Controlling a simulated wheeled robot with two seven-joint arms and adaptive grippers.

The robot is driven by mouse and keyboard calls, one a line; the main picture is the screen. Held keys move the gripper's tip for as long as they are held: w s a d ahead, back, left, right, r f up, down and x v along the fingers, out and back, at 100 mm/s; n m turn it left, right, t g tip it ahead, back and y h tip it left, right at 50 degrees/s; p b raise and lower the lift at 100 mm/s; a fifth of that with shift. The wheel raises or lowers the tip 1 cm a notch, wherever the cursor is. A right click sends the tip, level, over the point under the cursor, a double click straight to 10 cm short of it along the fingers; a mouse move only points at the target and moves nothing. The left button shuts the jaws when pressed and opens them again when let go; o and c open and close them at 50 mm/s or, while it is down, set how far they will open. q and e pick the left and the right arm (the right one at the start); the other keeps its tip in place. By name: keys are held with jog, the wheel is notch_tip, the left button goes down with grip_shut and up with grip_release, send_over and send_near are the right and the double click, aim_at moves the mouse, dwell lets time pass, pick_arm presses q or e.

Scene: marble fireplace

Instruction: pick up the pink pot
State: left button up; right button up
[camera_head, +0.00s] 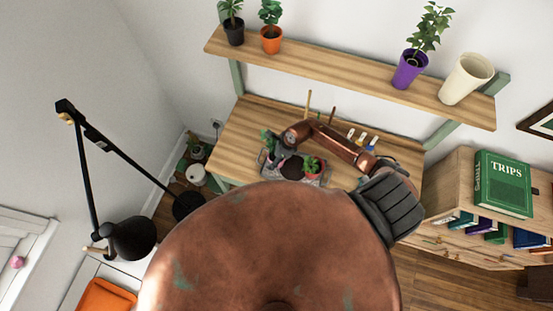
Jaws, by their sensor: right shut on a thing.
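My right gripper (279,153) reaches down among small pots on the wooden workbench and is shut. A small pot with dark soil (291,168) is right at its fingers; I take it as the pink pot, though its side barely shows. The fingertips and the exact contact are too small to make out. I cannot tell whether the pot is clear of the tray. A reddish pot with a green plant (312,166) stands just right of it. Another green plant (267,140) is at the left, partly behind the gripper. My left gripper is out of view.
The pots are on a grey tray (325,180) on the workbench (240,130). A shelf (330,72) above holds several pots. Small bottles (362,138) stand at the bench's back right. A black lamp (130,238) is at left, a bookcase (465,185) at right.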

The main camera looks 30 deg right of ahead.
jog(key=c, duration=0.4)
